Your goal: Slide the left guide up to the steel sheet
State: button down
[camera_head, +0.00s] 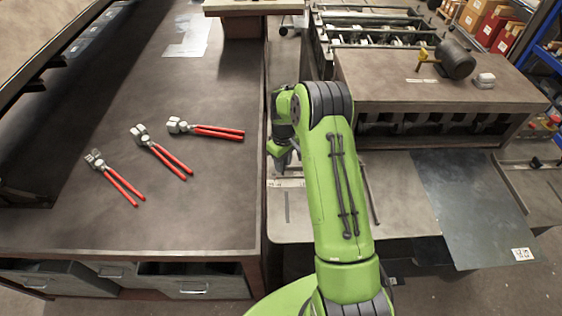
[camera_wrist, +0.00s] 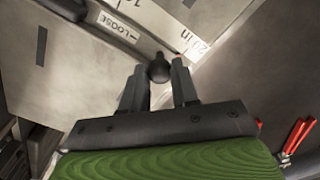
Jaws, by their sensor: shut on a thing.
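The steel sheet (camera_head: 470,205) lies flat on the right part of the machine's table, with a small white tag at its front corner. My gripper (camera_head: 283,160) is low over the left end of that table, well left of the sheet. In the wrist view my gripper (camera_wrist: 158,85) has its two fingers closed about a round black knob (camera_wrist: 158,69). The knob appears to belong to the left guide, whose body I cannot clearly make out. My arm hides part of the table.
Several red-handled pliers (camera_head: 160,152) lie on the workbench (camera_head: 110,225) at left. The machine's raised housing (camera_head: 430,85) stands behind the table, with a dark cylinder (camera_head: 455,60) on top. Bare table (camera_head: 405,190) shows between my arm and the sheet.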

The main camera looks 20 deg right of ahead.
jog(key=s+d, duration=0.2)
jog(key=d, duration=0.4)
jog(key=s+d+b, duration=0.1)
jog(key=s+d, duration=0.2)
jog(key=d, duration=0.3)
jog(key=s+d+b, duration=0.1)
jog(key=s+d, duration=0.2)
jog(key=d, duration=0.3)
jog(key=shift+d, duration=0.35)
jog(key=shift+r, duration=0.1)
jog(key=c, duration=0.9)
grip_release()
jog(key=shift+o, duration=0.2)
jog(key=shift+w, duration=0.1)
jog(key=shift+a, duration=0.1)
notch_tip(320, 180, up, 16)
jog(key=shift+f+p, duration=0.2)
jog(key=shift+p, duration=0.1)
